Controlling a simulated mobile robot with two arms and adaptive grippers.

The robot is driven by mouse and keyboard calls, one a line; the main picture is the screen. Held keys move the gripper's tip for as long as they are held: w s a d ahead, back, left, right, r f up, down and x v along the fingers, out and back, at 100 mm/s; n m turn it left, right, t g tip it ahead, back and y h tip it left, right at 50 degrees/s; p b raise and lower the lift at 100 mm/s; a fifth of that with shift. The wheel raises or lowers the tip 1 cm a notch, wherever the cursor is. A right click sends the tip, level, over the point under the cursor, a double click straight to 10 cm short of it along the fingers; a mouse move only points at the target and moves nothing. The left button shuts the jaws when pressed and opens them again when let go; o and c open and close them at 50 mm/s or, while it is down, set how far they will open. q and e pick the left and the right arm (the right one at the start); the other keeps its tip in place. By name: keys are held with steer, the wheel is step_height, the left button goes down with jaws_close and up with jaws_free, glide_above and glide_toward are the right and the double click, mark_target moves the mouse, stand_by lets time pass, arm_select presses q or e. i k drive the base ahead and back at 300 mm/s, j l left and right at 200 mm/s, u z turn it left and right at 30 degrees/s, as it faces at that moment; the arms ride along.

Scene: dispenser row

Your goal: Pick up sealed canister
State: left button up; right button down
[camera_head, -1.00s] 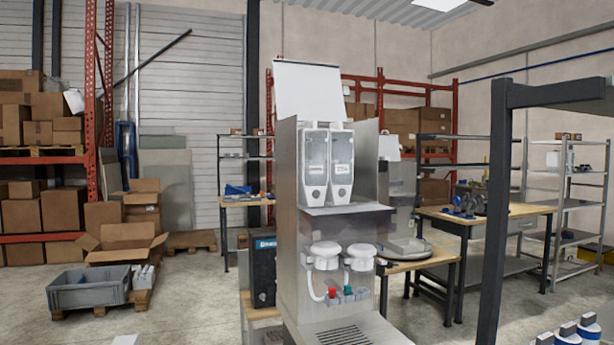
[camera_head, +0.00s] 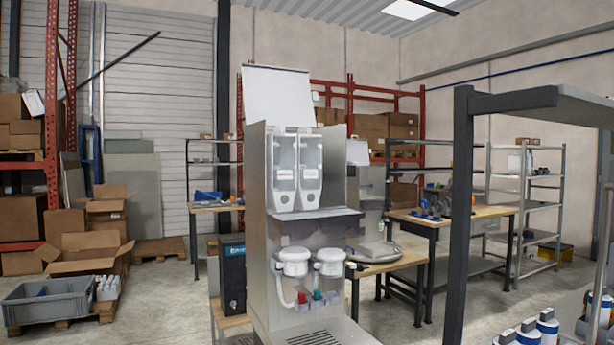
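Several white and blue canisters with dark caps (camera_head: 547,327) stand at the lower right, partly cut off by the bottom edge. I cannot tell which of them is sealed. Two clear-fronted white containers, a left one (camera_head: 284,172) and a right one (camera_head: 310,170), sit side by side in the steel dispenser (camera_head: 254,215) under its raised lid (camera_head: 277,95). Neither of my grippers shows in the head view.
A dark-framed rack (camera_head: 461,220) stands at the right, near the canisters. A wooden-topped table (camera_head: 480,212) and metal shelves (camera_head: 525,190) are behind. A grey crate (camera_head: 48,305) and open cardboard boxes (camera_head: 85,255) lie at the left. Open floor lies between the crate and the dispenser.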

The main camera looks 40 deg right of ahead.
mark_target(310, 147)
steer(key=z, duration=0.75)
